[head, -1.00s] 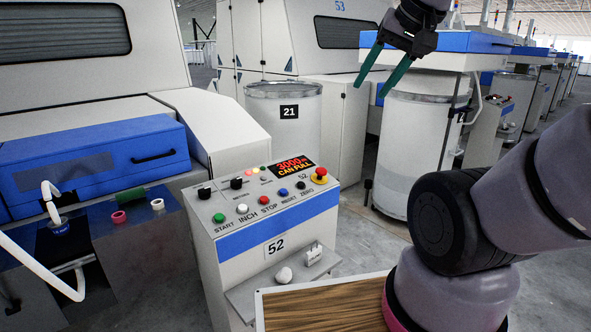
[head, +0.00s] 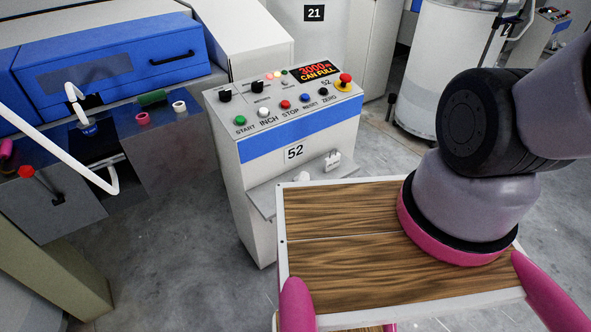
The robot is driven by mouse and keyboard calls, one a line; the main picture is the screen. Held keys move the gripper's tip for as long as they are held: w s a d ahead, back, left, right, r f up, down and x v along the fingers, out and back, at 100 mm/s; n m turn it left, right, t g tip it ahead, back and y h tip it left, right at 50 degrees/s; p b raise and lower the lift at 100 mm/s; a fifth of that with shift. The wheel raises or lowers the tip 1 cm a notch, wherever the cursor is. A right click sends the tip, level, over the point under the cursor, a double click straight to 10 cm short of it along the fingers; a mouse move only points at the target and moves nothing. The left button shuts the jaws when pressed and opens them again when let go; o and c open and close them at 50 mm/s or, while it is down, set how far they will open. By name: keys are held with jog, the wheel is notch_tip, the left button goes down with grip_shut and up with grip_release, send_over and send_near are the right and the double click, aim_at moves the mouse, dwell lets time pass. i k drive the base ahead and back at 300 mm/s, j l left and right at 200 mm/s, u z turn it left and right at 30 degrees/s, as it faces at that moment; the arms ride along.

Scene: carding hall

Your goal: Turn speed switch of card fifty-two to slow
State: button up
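The control box of card fifty-two (head: 240,155) stands ahead, with the number plate 52 (head: 295,153) on its front. On its sloped top are two black rotary knobs, a left one (head: 225,96) and a right one (head: 257,86). Their small labels and pointer directions are too small to read, so I cannot tell which is the speed switch or how it is set. A row of coloured buttons (head: 286,104) lies below them. A lit display (head: 315,73) reads 3000 m CAN FULL. My gripper is out of the head view.
A red emergency stop (head: 345,80) sits at the panel's right corner. A small shelf (head: 262,204) with white items juts from the box front. The blue-fronted machine (head: 110,50) is at left.

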aim_at(224, 95)
jog(key=i+l+u, duration=0.1)
jog(key=i+u, duration=0.15)
jog(key=u, duration=0.25)
jog(key=i+l+u, duration=0.25)
jog(key=u, duration=0.25)
